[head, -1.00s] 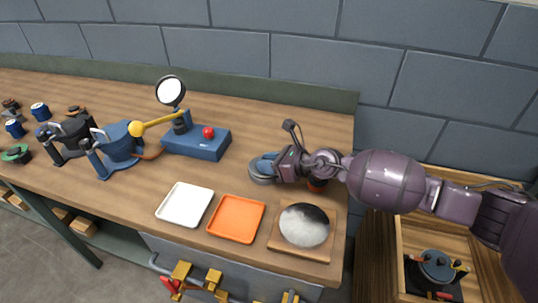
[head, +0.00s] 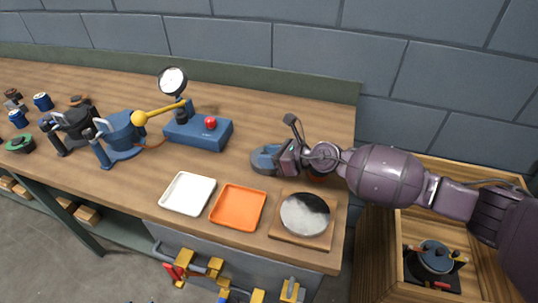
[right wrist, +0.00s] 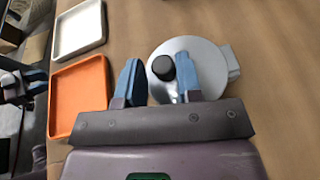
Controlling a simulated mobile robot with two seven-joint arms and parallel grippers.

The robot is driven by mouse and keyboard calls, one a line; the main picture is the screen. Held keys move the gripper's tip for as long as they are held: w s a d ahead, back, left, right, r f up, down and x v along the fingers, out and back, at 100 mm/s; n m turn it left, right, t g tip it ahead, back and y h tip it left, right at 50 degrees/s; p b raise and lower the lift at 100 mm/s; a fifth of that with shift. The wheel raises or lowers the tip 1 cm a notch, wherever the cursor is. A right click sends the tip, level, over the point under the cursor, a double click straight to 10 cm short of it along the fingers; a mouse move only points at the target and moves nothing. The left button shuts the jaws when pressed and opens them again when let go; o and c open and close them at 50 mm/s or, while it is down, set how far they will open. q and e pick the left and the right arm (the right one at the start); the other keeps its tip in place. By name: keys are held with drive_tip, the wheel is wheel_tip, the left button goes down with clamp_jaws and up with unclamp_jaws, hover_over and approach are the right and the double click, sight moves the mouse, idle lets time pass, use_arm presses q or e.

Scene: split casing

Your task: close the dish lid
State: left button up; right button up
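The dish (head: 262,168) is a low, round grey vessel on the table, partly hidden by my right gripper (head: 266,154). In the right wrist view its round silver lid (right wrist: 205,50) shows from above, with a black knob (right wrist: 162,68) and a block at its right edge that looks like a hinge. The lid looks roughly flat; I cannot tell whether it is fully seated. My right gripper (right wrist: 160,82) has its blue fingers apart, with the knob in line with the gap, close to the right finger. Contact is unclear. My left gripper is not in view.
An orange tray (head: 238,208) and a white tray (head: 188,194) lie in front and to the left. A polished disc (head: 305,215) sits on a wooden board. A blue box (head: 198,132) with a red button stands behind. A wooden crate (head: 400,270) is at the right.

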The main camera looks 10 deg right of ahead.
drive_tip(key=shift+d+f, duration=0.1)
drive_tip(key=shift+f, duration=0.1)
drive_tip(key=shift+s+d+r, duration=0.15)
drive_tip(key=shift+d+r, duration=0.05)
drive_tip(key=shift+d, duration=0.2)
drive_tip(key=v, duration=1)
drive_tip(key=shift+a+r, duration=0.15)
drive_tip(key=shift+r, duration=0.05)
